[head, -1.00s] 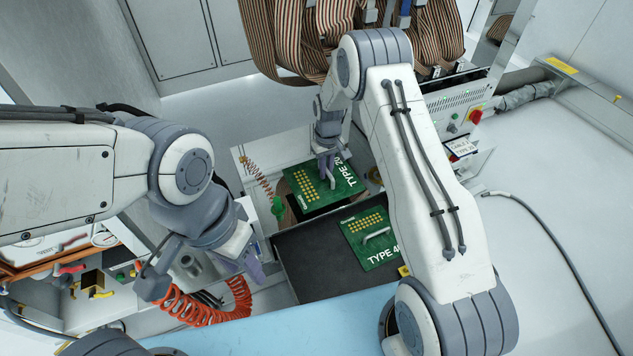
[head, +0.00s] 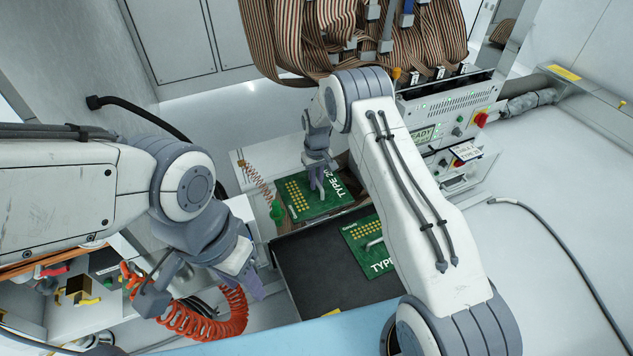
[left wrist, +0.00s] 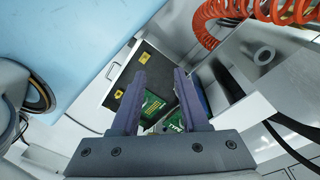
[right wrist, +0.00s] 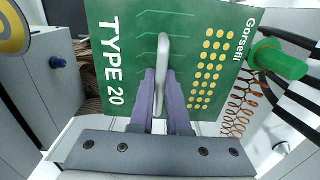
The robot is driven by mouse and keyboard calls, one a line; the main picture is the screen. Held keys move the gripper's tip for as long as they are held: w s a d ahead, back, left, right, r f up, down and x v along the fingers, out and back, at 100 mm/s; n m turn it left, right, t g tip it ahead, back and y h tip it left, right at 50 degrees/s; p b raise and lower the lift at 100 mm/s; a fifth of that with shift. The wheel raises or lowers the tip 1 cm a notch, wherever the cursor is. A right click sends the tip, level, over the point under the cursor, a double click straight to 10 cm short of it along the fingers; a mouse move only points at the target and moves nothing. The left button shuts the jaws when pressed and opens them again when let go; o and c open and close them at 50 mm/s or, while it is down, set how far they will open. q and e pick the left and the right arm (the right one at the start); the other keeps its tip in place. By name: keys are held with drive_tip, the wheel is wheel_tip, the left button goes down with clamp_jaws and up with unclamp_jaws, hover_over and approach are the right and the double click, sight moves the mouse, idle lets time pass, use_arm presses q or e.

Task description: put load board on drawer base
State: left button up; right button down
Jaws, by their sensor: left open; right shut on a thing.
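A green load board marked TYPE 20 (head: 300,203) hangs in my right gripper (head: 319,181), which is shut on its pale handle. The right wrist view shows this board (right wrist: 125,95) filling the upper middle, with the handle between the fingers. The open drawer has a dark base (head: 310,275), just in front of the held board. A second green board (head: 362,238), lettered TYPE, lies on that base, its right part hidden by my right arm. My left gripper (head: 203,285) is open and empty, left of the drawer. Whether the held board touches anything below is unclear.
A green knob (head: 276,212) with a coiled wire stands left of the held board. Striped ribbon cables (head: 340,40) hang behind. A control panel (head: 440,130) is at the right. An orange coiled hose (head: 205,318) lies by my left gripper.

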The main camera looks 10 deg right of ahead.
sight(317, 180)
drive_tip(key=c, duration=0.9)
unclamp_jaws()
drive_tip(key=shift+f, duration=0.1)
wheel_tip(317, 180, up, 11)
drive_tip(key=p, duration=0.6)
drive_tip(key=s+a+r+n, duration=0.1)
drive_tip(key=s+a+r, duration=0.65)
drive_tip(key=r, duration=0.35)
drive_tip(key=s+a+r+n, duration=0.2)
drive_tip(key=s+a+r, duration=0.3)
drive_tip(key=s+r, duration=0.3)
drive_tip(key=s+d+r+n, duration=0.1)
drive_tip(key=s, duration=1.1)
drive_tip(key=s+d+r+n+y, duration=0.1)
drive_tip(key=s, duration=1.1)
drive_tip(key=shift+r, duration=0.4)
